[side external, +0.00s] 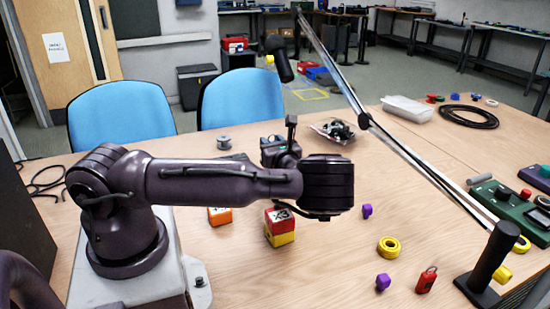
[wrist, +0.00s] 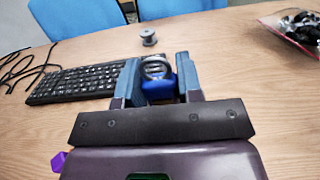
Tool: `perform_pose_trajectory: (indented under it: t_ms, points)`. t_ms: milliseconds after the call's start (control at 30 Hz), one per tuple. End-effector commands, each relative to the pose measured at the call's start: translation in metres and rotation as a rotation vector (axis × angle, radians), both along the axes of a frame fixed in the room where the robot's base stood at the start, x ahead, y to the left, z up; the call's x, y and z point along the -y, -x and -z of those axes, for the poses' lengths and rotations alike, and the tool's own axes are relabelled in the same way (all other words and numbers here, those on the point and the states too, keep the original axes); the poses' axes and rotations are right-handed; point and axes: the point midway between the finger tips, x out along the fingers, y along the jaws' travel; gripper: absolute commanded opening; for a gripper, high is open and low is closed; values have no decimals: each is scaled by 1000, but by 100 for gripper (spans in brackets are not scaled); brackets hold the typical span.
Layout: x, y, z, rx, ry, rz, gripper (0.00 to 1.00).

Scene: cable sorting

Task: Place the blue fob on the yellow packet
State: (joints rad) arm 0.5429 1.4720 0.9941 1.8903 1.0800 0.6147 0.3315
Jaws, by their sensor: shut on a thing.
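The blue fob (wrist: 160,88) with a grey ring sits between the two fingers of my gripper (wrist: 158,78) in the wrist view. My gripper is shut on it, and the fob appears held above the table. In the side view my arm hides the fingertips and the fob. A clear bag with dark and pale contents lies on the table beyond my arm in the side view (side external: 332,130), and at the upper right of the wrist view (wrist: 295,28).
A keyboard (wrist: 80,82) and a grey spool (wrist: 148,38) lie beyond my gripper. Red and yellow blocks (side external: 280,228), an orange block (side external: 220,216), purple pieces (side external: 383,282), a yellow ring (side external: 389,247) and a red padlock-like piece (side external: 427,280) are nearer the side camera.

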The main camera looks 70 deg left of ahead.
Motion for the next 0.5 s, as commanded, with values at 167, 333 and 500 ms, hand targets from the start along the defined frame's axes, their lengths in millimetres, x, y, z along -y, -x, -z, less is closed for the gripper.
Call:
perform_pose_trajectory:
  t_ms: [167,333,500]
  points:
    - [-7,-9,13,-1,-1,0,10]
    - [-10,-13,28,-3,-1,1,10]
    - [-10,-13,49,0,-1,1,10]
